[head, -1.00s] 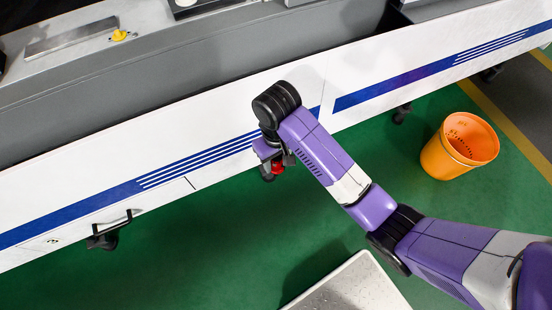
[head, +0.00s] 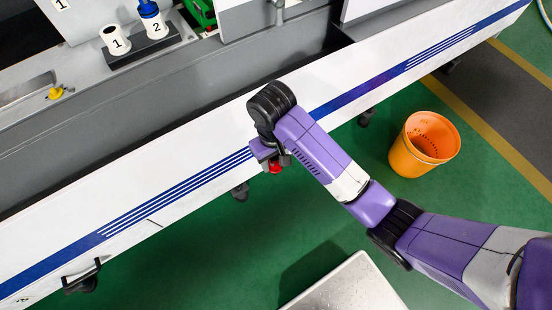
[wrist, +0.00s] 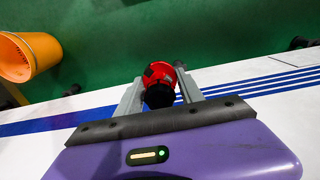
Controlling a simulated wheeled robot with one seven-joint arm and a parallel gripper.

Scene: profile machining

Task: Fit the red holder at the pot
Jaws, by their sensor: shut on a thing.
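My gripper (wrist: 161,90) is shut on the red holder (wrist: 158,70), which has a black end, in the wrist view. In the head view a small part of the red holder (head: 275,168) shows below my gripper (head: 272,160), in front of the machine's white side panel and over the green floor. A white cylindrical pot marked 1 (head: 116,43) stands on the machine at the top left, with a dark opening on top. Beside it is a white pot marked 2 (head: 155,27) with a blue piece (head: 149,9) at its top.
The long white panel (head: 190,165) with blue stripes lies between my gripper and the pots. An orange bucket (head: 407,160) stands on the floor at right. A pale speckled slab (head: 345,287) is at the bottom. A yellow knob (head: 55,93) sits on the machine at left.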

